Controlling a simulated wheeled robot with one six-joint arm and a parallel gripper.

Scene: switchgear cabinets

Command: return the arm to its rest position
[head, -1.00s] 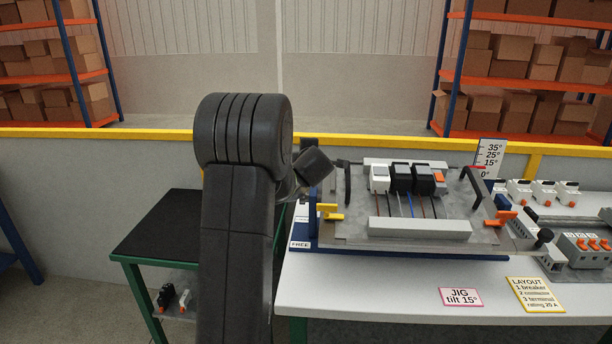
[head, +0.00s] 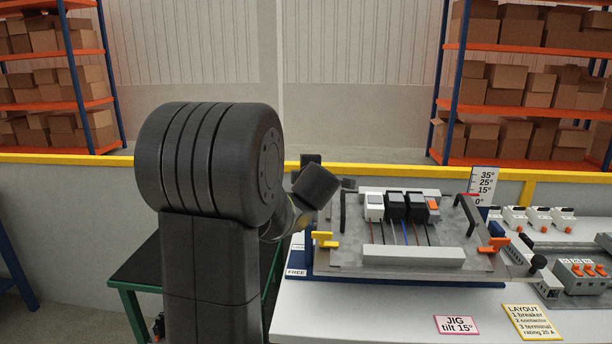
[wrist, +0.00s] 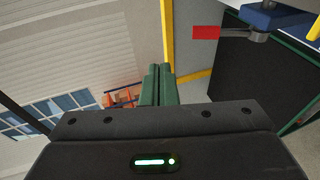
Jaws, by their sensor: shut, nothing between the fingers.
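My arm stands large in the left middle of the head view, its thick dark joint in front of the green-framed table. In the head view the wrist end reaches right beside the jig, and the fingers cannot be made out there. In the wrist view my gripper (wrist: 158,85) shows two green fingers together, shut with nothing between them, pointing away from the jig over open space. The jig plate (head: 350,258) on the white bench carries one white module (head: 374,206), two black modules (head: 396,206) and an orange-and-grey terminal (head: 433,209).
A green-framed table with a black top (head: 138,268) stands left, partly hidden by my arm. A yellow-topped low wall (head: 75,159) runs behind. Right of the jig are breakers (head: 538,217) on rails and orange-lever parts (head: 578,270). A red flag-like piece (wrist: 206,32) shows in the wrist view.

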